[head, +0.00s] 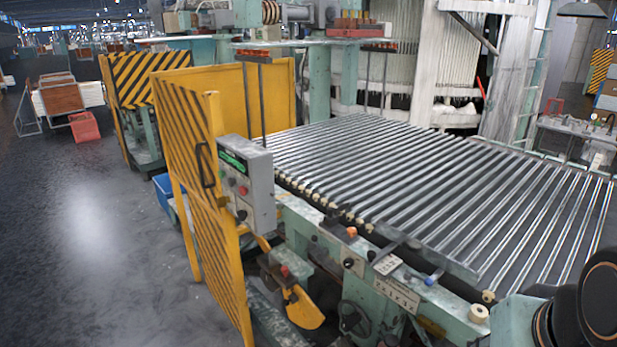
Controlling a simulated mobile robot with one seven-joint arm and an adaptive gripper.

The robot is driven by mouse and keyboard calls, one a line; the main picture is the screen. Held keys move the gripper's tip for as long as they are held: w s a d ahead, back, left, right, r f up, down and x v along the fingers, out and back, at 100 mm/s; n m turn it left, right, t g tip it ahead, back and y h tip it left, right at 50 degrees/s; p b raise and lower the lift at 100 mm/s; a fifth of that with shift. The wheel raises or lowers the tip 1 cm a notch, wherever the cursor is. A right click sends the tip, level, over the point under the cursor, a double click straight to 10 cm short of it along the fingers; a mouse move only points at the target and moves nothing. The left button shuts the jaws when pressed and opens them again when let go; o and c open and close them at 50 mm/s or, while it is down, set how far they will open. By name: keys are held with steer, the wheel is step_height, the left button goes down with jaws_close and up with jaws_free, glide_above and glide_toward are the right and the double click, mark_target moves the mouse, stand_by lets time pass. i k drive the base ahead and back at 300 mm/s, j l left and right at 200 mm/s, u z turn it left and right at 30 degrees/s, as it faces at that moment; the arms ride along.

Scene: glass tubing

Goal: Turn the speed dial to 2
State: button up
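A grey control box (246,178) stands at the near left corner of the roller machine, beside a yellow guard panel. Its face has a green display strip (233,161), a red button (243,190) and a dark round knob (241,214). Another dark knob (348,263) sits lower on the machine's green side rail. I cannot tell which of these knobs is the speed dial, and no number or pointer setting is legible. My gripper is not visible; only dark, rounded parts that appear to be my arm show at the lower right.
The bed of metal rollers (430,190) fills the middle and right. A yellow guard panel with a handle (190,150) stands left of the control box. A blue bin (163,190) is behind it. The grey floor (90,230) at left is clear.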

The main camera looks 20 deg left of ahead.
mark_target(240, 215)
steer(key=u, duration=1.3)
